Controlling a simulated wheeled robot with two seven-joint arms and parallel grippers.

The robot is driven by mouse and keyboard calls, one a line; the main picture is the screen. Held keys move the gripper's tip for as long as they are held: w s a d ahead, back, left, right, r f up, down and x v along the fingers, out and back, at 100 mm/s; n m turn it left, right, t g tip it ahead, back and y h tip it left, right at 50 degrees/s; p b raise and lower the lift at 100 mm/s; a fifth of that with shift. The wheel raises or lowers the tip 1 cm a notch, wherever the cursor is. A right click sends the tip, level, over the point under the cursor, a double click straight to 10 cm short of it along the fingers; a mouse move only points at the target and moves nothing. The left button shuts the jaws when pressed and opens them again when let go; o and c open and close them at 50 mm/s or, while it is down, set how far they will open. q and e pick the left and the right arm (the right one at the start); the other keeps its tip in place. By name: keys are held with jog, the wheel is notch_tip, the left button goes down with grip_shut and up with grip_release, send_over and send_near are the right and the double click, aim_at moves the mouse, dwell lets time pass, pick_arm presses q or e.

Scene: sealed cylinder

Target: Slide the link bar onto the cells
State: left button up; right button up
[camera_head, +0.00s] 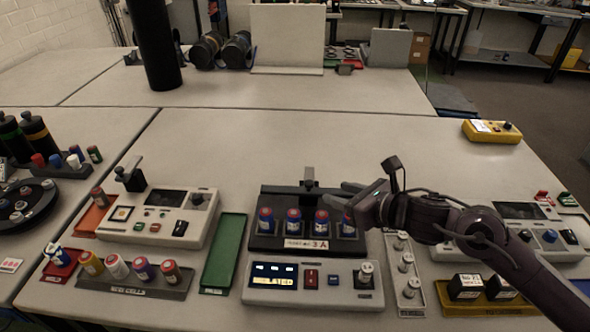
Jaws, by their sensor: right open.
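Several blue, white and red cells (293,221) stand upright in a row in a black holder (265,240) at the middle of the table. A dark bar with an upright tab (309,181), which looks like the link bar, lies along the holder's back edge, behind the cells and apart from their tops. My right gripper (346,196) reaches in from the right, open, with its fingers at the right end of the row and pointing left. It partly hides the rightmost cell and the bar's right end. I cannot tell whether it touches either. My left gripper is not in view.
A console (312,294) with a lit display stands in front of the holder. A green tray (224,252) lies left of it and a grey strip with knobs (404,272) right. A rack of loose cells (133,282) is at front left. The table behind the holder is clear.

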aim_at(310, 183)
jog(key=x, duration=0.2)
jog(key=p+x, duration=0.1)
jog(key=x, duration=0.5)
jog(key=shift+w+a+r, duration=0.1)
jog(key=shift+r, duration=0.2)
jog(key=shift+w+a+f, duration=0.1)
jog(key=c, duration=0.7)
grip_shut()
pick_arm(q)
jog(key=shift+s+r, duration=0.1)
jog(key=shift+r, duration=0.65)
